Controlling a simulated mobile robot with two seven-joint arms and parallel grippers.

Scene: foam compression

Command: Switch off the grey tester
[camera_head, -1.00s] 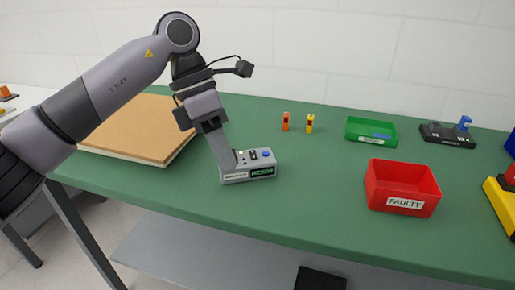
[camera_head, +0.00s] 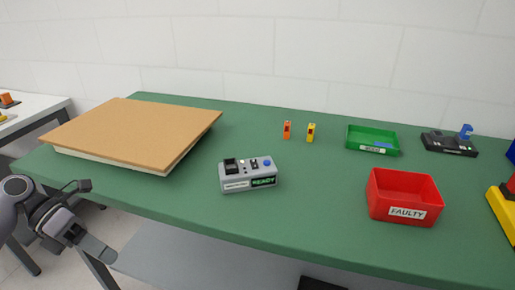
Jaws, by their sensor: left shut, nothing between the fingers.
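The grey tester (camera_head: 248,175) stands on the green table, near its front edge and left of the middle. Its front display reads READY in green. On its top are a black rocker or socket at the left, small dark controls in the middle with a small yellowish light, and a blue button at the right. My left gripper (camera_head: 104,255) is low at the left, in front of the table edge and well apart from the tester. It is shut and empty. My right gripper is not in view.
A brown board on a pale slab (camera_head: 130,130) covers the table's left end. A red FAULTY bin (camera_head: 404,196), a green tray (camera_head: 373,139) and a black device (camera_head: 449,144) stand to the right. Table around the tester is clear.

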